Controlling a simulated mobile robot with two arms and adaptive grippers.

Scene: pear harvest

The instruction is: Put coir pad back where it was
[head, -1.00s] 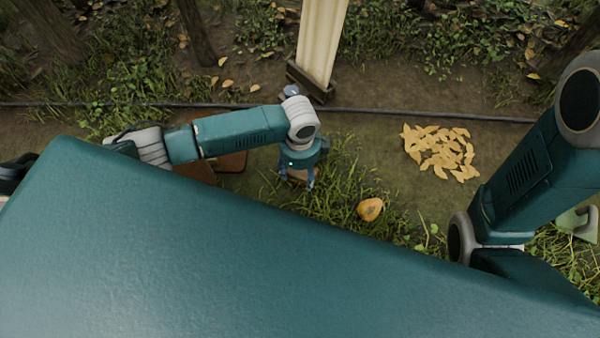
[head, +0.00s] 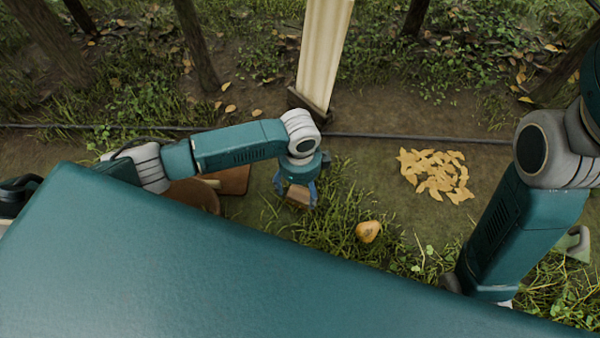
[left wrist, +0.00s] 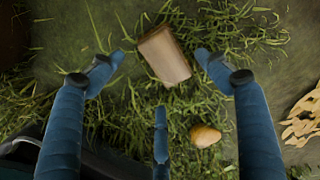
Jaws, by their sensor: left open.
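A small tan-brown block, which looks like the coir pad (head: 298,194), lies tilted in the grass. In the left wrist view the pad (left wrist: 164,55) sits between the spread fingertips, with a visible gap on each side. My left gripper (head: 295,198) is open above and around it, pointing down. Its blue fingers also show in the left wrist view (left wrist: 160,62), with nothing held between them. The gripper's body hides part of the pad in the head view.
A yellow pear (head: 368,232) lies in the grass right of the pad. A patch of yellow leaves (head: 435,174) lies farther right. A reddish-brown flat piece (head: 236,180) and a rounded brown object (head: 192,196) lie left. A pale post (head: 324,55) and a dark hose (head: 420,138) are behind.

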